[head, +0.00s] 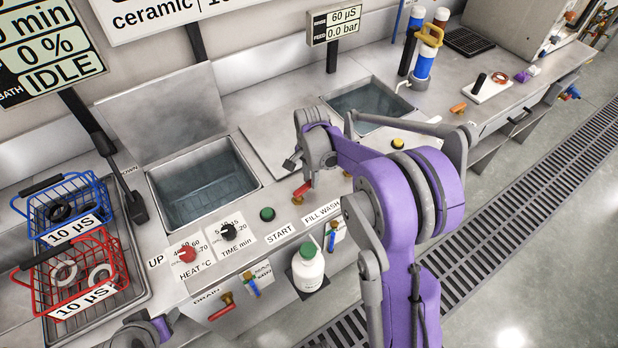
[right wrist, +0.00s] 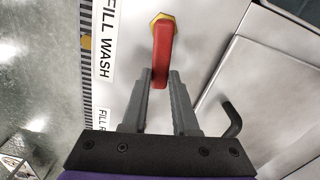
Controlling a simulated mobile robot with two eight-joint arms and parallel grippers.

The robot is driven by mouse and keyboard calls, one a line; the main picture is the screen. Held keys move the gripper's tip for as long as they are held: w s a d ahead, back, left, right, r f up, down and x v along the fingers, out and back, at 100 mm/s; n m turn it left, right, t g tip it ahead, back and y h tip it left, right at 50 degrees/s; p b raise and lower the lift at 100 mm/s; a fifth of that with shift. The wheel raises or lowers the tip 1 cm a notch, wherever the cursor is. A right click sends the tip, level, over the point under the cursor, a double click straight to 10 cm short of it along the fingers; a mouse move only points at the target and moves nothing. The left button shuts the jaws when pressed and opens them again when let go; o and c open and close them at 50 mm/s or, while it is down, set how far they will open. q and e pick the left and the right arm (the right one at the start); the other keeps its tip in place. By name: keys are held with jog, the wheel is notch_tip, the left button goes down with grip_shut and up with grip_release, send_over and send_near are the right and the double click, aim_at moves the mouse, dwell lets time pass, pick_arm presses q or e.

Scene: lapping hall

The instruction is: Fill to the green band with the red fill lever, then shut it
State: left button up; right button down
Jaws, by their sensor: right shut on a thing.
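The red fill lever (head: 303,188) sits on the counter front by the FILL WASH label (head: 322,212). In the right wrist view the lever (right wrist: 163,55) runs from a brass hex nut down between my fingers. My right gripper (right wrist: 163,85) is shut on its near end; in the head view the gripper (head: 303,180) is partly behind my own arm. The open wash tank (head: 205,185) left of the lever looks grey inside; I cannot make out a green band or the liquid level. My left gripper (head: 140,333) shows only partly at the bottom edge.
A red basket (head: 75,270) and a blue basket (head: 65,205) hold rings on the left tray. HEAT and TIME knobs (head: 228,232) and a green START button (head: 267,214) lie left of the lever. A white bottle (head: 308,267) stands below. A second tank (head: 375,100) is behind.

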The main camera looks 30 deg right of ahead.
jog(key=shift+s+d+m+b, duration=0.1)
jog(key=shift+s+m+b, duration=0.35)
jog(key=shift+m, duration=0.75)
jog(key=shift+s, duration=0.1)
jog(key=c, duration=0.7)
grip_release()
notch_tip(320, 180, up, 11)
jog(key=shift+f+p, duration=0.1)
jog(key=shift+p, duration=0.3)
